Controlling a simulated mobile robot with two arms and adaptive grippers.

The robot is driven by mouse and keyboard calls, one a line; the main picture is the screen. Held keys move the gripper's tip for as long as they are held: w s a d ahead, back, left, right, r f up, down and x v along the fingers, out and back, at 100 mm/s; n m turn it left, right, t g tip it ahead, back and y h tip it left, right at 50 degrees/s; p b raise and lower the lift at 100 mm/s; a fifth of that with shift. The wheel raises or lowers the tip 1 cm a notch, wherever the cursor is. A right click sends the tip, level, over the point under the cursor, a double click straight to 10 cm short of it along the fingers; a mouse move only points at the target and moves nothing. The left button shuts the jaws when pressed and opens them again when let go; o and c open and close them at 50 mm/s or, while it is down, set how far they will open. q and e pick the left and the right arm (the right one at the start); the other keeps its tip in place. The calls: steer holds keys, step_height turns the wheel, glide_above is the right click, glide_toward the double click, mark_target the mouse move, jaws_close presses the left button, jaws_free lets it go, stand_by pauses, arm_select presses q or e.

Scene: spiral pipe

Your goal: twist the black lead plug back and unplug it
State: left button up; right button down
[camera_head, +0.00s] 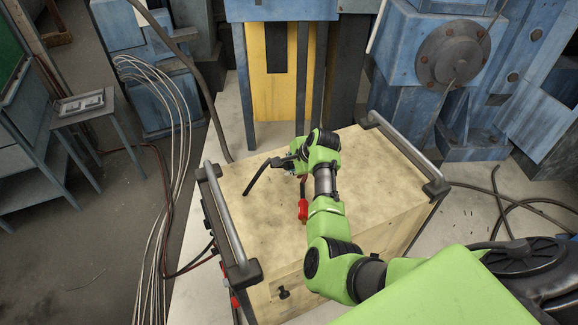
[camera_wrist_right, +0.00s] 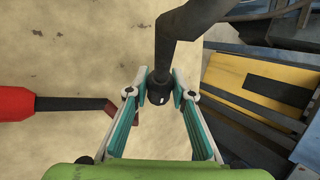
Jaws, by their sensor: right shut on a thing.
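The black lead plug (camera_wrist_right: 158,90) is a dark, bent piece with a small white mark on its end. My right gripper (camera_wrist_right: 160,88) has its teal-padded fingers shut on that end. The dark shaft runs up and to the right out of the wrist view. In the head view the black lead (camera_head: 257,178) slants down-left from my right gripper (camera_head: 284,163), over the tan box top. Whether the plug touches a socket cannot be told. My left gripper is not in view.
Blue machinery stands behind; loose cables hang left.

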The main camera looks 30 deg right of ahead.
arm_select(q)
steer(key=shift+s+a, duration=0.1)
arm_select(e)
steer(key=c, duration=1.7)
jaws_free()
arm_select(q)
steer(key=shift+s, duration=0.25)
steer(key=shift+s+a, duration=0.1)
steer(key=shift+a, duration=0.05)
arm_select(e)
steer(key=shift+s, duration=0.1)
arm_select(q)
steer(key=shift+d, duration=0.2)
arm_select(e)
steer(key=v, duration=1.2)
steer(key=shift+r, duration=0.1)
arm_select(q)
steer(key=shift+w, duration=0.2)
